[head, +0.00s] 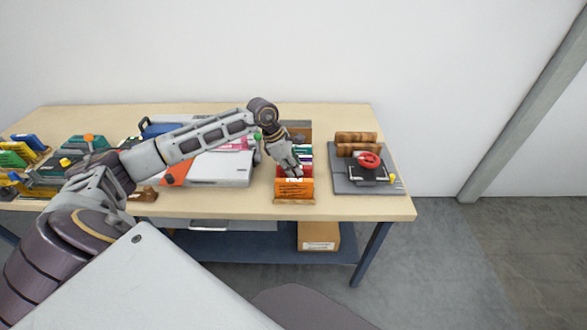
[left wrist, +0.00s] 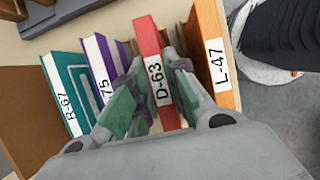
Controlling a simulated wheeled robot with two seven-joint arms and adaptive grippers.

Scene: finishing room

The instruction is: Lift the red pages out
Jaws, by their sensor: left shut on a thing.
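The red pages (left wrist: 150,45), a red block with a white label reading D-63, stand in a wooden rack (head: 295,202) on the table. My left gripper (left wrist: 153,75) is shut on them, one finger on each broad side. In the head view this gripper (head: 294,173) reaches down into the rack from above, and its fingers hide most of the red pages. Whether their lower edge is clear of the rack floor cannot be told. My right gripper is not in view.
Orange pages labelled L-47 (left wrist: 214,60) stand close to the right of my fingers. Purple pages (left wrist: 103,65) and teal pages (left wrist: 72,90) stand to the left. A grey press (head: 367,172) with a red wheel sits right of the rack; a grey machine (head: 220,170) sits left.

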